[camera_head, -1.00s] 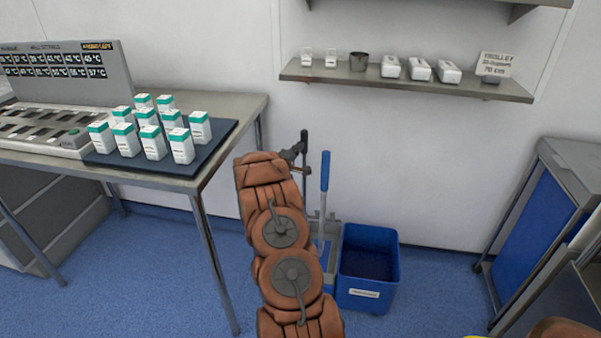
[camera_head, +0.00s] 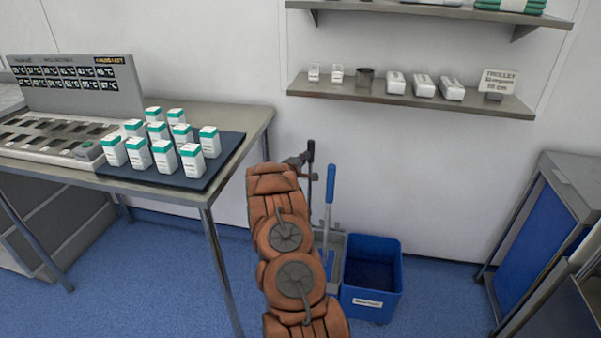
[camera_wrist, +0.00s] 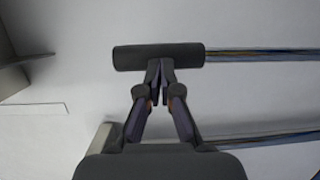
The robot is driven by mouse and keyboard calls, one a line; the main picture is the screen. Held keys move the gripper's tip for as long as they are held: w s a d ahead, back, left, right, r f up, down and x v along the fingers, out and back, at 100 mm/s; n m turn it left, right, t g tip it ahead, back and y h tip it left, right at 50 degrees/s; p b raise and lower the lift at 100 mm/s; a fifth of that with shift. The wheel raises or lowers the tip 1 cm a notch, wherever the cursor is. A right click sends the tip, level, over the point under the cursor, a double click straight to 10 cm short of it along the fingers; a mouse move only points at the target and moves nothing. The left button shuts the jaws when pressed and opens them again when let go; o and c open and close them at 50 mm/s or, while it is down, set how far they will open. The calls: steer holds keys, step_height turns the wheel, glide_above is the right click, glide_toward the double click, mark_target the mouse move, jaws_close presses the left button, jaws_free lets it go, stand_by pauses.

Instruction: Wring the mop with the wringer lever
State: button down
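The lever has a dark grip (camera_head: 311,152) and stands upright behind my arm in the head view. In the wrist view its dark grip (camera_wrist: 130,57) lies across the picture, with a metal rod running right. My gripper (camera_wrist: 161,66) has its fingertips nearly together against the grip's lower edge in the picture; I cannot tell whether they pinch it. In the head view my gripper (camera_head: 304,160) is small beside the lever. The blue-handled mop (camera_head: 330,184) stands just right of it. The grey wringer (camera_head: 337,256) is partly hidden by my arm.
A blue bucket (camera_head: 371,285) stands right of the wringer. A steel table (camera_head: 240,122) with white-green boxes (camera_head: 164,157) is at left. A wall shelf (camera_head: 420,103) hangs above. A blue-sided trolley (camera_head: 533,240) stands at right, with free floor before it.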

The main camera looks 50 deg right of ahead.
steer(key=s+a, duration=0.2)
steer(key=a, duration=1.1)
steer(key=shift+s+a+p, duration=0.15)
steer(key=shift+a+p, duration=0.2)
steer(key=shift+a, duration=0.05)
